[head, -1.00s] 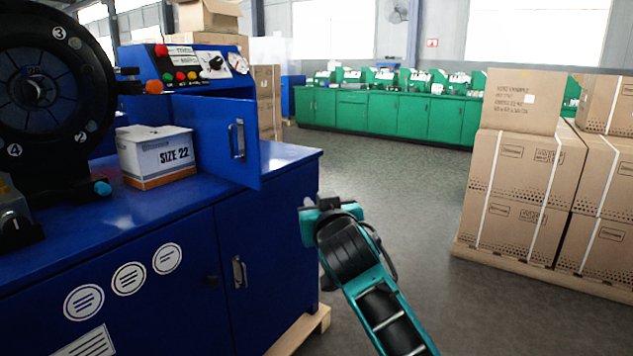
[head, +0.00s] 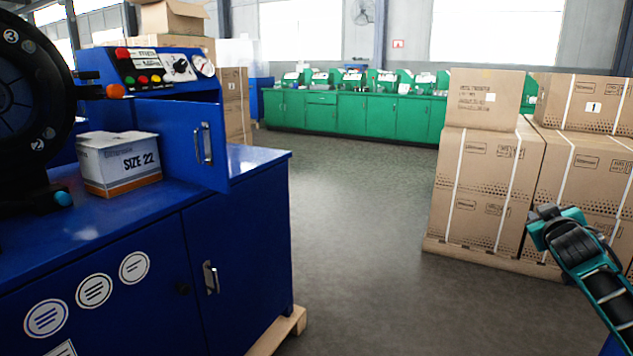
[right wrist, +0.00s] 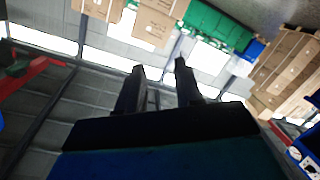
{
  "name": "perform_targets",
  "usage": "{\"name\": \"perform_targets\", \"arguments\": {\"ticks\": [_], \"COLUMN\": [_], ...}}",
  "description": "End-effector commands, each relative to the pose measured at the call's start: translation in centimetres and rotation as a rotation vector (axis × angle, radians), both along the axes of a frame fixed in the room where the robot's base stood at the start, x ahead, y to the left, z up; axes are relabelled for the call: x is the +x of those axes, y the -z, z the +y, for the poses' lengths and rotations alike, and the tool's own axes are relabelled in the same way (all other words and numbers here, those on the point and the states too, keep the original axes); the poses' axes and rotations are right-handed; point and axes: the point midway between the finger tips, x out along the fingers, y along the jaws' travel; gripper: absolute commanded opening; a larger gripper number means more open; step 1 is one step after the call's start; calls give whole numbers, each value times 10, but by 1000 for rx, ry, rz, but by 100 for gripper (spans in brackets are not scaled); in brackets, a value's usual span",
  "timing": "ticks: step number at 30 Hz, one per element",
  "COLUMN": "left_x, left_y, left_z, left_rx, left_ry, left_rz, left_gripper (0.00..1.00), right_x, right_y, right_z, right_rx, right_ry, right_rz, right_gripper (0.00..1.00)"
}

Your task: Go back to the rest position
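My right arm comes in at the lower right of the head view, with the teal and black gripper end (head: 541,222) in front of the stacked cartons. Its fingers are hard to make out there. In the right wrist view my right gripper (right wrist: 160,70) shows two black fingers spread apart with nothing between them. My left gripper is not in the head view.
A blue crimper bench (head: 255,230) fills the left, with a SIZE 22 box (head: 122,165) and an open blue door (head: 190,140). Cartons (head: 480,190) stand on a pallet at right. Green cabinets (head: 370,117) line the back. Grey floor (head: 360,230) between is clear.

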Motion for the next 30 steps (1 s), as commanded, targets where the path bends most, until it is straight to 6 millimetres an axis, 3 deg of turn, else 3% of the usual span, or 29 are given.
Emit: {"name": "perform_targets", "arguments": {"ticks": [3,6,11,17,21,24,30], "left_x": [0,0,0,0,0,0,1], "left_y": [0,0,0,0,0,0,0], "left_z": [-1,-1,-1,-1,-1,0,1], "left_rx": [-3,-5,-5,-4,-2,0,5], "left_ry": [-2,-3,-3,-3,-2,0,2], "left_rz": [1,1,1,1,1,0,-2], "left_gripper": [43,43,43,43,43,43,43], "right_x": [14,5,-22,-91,-160,-206,-276], "right_y": [-9,44,116,207,254,271,282], "right_z": [32,72,136,231,296,332,378], "right_rx": [-49,-13,54,197,331,423,574], "right_ry": [-180,-235,-331,-452,-513,-534,-537], "right_rz": [-50,14,92,201,270,308,355], "right_gripper": [36,36,36,36,36,36,36]}}
